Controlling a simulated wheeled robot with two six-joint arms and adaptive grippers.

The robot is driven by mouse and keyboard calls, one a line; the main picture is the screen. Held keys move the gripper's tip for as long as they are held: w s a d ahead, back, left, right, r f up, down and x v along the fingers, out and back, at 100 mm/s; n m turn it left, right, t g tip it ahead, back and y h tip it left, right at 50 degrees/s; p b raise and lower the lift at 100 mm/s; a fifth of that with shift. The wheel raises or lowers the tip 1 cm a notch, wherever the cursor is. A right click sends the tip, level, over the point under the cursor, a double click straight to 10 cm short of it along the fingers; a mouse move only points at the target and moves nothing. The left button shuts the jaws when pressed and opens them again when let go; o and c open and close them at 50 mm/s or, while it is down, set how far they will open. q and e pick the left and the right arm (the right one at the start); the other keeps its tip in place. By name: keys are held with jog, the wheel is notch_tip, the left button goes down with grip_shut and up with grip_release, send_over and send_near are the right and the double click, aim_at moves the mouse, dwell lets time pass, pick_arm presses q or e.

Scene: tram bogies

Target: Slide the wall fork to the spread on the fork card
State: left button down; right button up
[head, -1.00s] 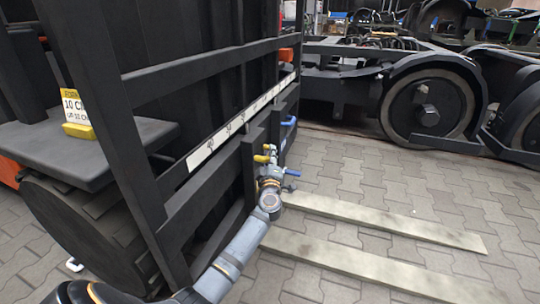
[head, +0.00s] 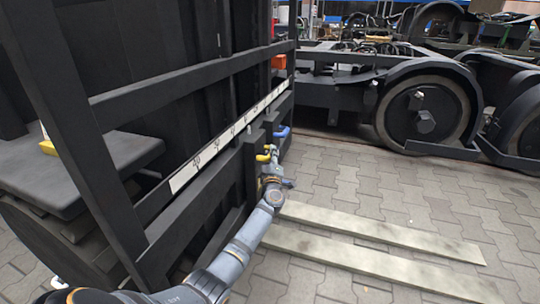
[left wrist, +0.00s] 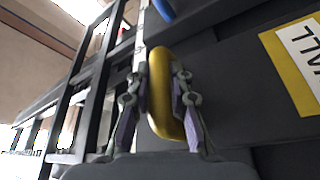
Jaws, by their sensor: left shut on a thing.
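My left gripper (head: 270,163) is shut on the yellow handle (head: 264,157) of the wall fork, low on the black carriage frame. The left wrist view shows the handle (left wrist: 163,85) between the gripper's fingers, beside a yellow-edged label ending in "ALL" (left wrist: 305,55). A blue handle (head: 282,131) sits farther along the frame. A white numbered scale (head: 215,145) runs along the frame; its small marks are hard to read. Of the fork card, only a yellow base (head: 47,147) shows on the dark ledge; its writing is hidden behind a frame post. My right gripper is out of view.
Two long pale bars (head: 380,232) (head: 375,267) lie low over the paving, pointing right from the frame. A bogie with a large wheel (head: 425,118) stands behind them. The paving (head: 350,180) between bars and bogie is clear.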

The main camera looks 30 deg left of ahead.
pick_arm(q)
jog(key=shift+r, duration=0.15)
jog(key=c, duration=1.2)
grip_release()
jog(key=shift+w, duration=0.2)
jog(key=v, duration=1.2)
